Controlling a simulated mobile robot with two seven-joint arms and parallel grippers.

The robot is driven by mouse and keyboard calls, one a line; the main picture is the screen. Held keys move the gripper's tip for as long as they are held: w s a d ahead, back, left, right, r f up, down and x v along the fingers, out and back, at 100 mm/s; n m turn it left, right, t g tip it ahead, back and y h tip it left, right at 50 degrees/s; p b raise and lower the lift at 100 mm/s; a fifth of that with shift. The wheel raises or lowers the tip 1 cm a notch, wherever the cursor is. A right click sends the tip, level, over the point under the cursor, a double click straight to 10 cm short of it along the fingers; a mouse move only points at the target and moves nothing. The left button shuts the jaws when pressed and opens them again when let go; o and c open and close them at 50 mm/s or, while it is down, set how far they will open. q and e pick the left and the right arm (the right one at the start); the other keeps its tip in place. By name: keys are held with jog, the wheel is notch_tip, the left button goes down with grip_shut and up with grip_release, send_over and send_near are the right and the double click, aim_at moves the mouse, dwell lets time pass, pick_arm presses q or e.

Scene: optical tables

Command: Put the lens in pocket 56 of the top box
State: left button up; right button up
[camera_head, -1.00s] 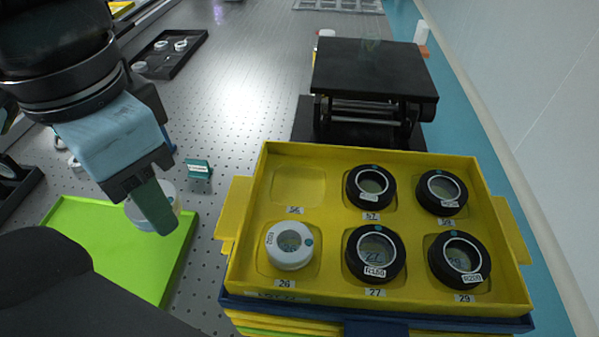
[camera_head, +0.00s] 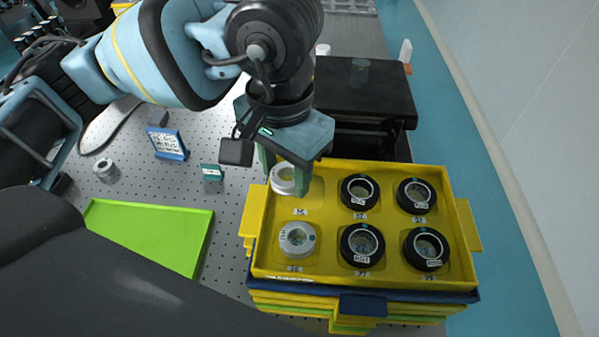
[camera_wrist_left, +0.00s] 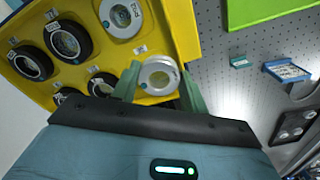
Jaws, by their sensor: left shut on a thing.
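A white-rimmed lens (camera_head: 284,179) is between the fingers of my left gripper (camera_head: 286,180), at the back-left pocket of the yellow top box (camera_head: 463,215). That pocket's label (camera_head: 300,211) lies just in front of it. My left gripper is shut on the lens, which also shows between the fingertips in the left wrist view (camera_wrist_left: 158,75). I cannot tell whether the lens touches the pocket floor. Another white-rimmed lens (camera_head: 297,239) sits in the front-left pocket, and several black-rimmed lenses (camera_head: 362,245) fill the other pockets. My right gripper is not in view.
The box tops a stack of trays on the perforated table (camera_head: 228,225). A black lift platform (camera_head: 375,97) stands behind it. A lime-green tray (camera_head: 150,232) lies at left, with a teal label block (camera_head: 211,173) and a blue sign (camera_head: 168,143) behind.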

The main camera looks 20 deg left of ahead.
pick_arm(q)
jog(key=shift+w+d+f, duration=0.1)
jog(key=shift+w+d, duration=0.55)
jog(key=shift+w, duration=0.15)
jog(key=shift+w+d+f, duration=0.15)
jog(key=shift+f, duration=0.05)
notch_tip(320, 180, down, 3)
jog(key=shift+f+p, duration=0.1)
jog(key=shift+p, duration=0.3)
jog(key=shift+f+b, duration=0.45)
jog(key=shift+f, duration=0.05)
jog(key=o, duration=0.9)
jog(key=shift+f, duration=0.1)
jog(key=shift+o, duration=0.4)
jog(key=shift+r, duration=0.3)
notch_tip(320, 180, up, 11)
jog(key=shift+r+p, duration=0.2)
jog(key=shift+p, duration=0.1)
jog(key=shift+r, duration=0.65)
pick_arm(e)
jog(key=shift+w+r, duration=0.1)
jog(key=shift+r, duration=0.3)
